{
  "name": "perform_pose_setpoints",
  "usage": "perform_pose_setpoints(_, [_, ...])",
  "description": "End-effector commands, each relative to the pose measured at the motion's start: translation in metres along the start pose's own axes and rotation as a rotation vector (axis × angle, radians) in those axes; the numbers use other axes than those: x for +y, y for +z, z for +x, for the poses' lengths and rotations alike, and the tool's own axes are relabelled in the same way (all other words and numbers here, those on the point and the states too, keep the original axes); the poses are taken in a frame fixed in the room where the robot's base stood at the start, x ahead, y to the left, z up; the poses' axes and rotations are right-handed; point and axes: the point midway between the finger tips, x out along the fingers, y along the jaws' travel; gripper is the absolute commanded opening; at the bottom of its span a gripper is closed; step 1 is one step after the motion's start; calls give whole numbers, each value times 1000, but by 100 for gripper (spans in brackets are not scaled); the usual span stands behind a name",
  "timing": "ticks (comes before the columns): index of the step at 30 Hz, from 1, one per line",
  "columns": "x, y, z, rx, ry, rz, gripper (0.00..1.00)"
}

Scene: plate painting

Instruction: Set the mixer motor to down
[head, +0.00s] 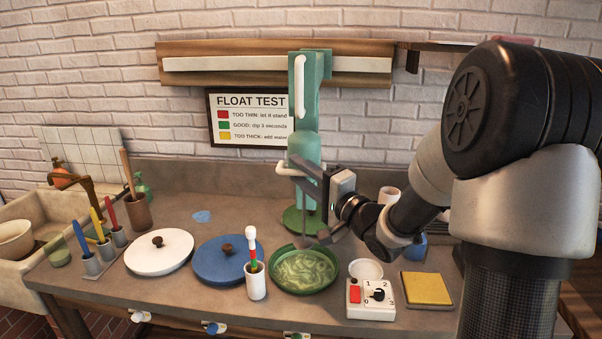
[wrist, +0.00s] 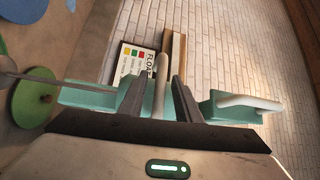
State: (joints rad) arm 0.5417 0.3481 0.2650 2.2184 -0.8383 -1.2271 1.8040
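A green bowl of swirled liquid (head: 303,272) sits below my gripper. A control box with a dial and red switch (head: 368,312), a yellow sponge (head: 427,289), a white cup with a striped stick (head: 256,287), and blue (head: 215,262) and white (head: 150,256) lids are nearby.

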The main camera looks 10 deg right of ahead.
Motion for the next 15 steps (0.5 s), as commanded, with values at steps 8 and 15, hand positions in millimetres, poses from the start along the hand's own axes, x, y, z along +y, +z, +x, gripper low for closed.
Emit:
perform_pose_setpoints(8, [0, 0, 0, 0, 0, 0, 0])
perform_pose_setpoints(15, [4, 1, -1, 0, 1, 0, 0])
